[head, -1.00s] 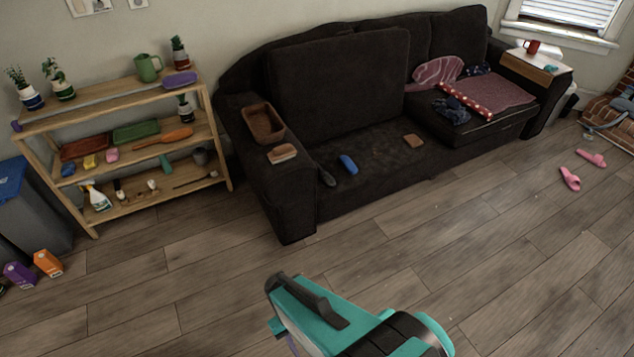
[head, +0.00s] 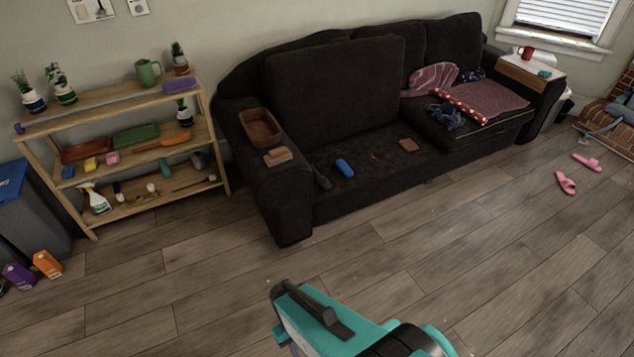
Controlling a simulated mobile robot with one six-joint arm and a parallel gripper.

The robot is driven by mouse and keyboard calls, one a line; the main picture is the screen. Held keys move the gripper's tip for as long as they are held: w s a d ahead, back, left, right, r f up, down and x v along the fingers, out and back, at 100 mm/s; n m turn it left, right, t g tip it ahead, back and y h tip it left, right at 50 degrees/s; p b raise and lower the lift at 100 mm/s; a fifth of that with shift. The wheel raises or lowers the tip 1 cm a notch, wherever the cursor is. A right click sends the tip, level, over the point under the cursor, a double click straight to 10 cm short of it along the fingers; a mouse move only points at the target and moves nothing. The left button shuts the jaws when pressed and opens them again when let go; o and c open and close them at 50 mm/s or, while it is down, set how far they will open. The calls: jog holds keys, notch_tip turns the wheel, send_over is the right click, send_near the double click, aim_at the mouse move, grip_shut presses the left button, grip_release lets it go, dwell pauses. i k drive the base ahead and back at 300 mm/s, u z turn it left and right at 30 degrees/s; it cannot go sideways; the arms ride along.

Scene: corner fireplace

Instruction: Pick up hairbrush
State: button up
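A dark, elongated object (head: 322,178) lies on the sofa seat close to the left armrest. It looks like the hairbrush, but it is small and nearly as dark as the sofa, so I cannot tell for sure. My teal, white and black arm shows at the bottom centre, over the floor and well apart from the sofa. The fingers of my gripper do not show.
The dark sofa (head: 285,205) carries a blue object (head: 344,168) and a brown one (head: 409,145) on its seat. A wicker basket (head: 261,127) sits on its left armrest. A wooden shelf (head: 222,150) stands left. Pink slippers (head: 566,182) lie right. The floor before the sofa is clear.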

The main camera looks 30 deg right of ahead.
aim_at(324, 182)
jog(key=z, duration=0.1)
jog(key=i, duration=0.95)
jog(key=u, duration=0.05)
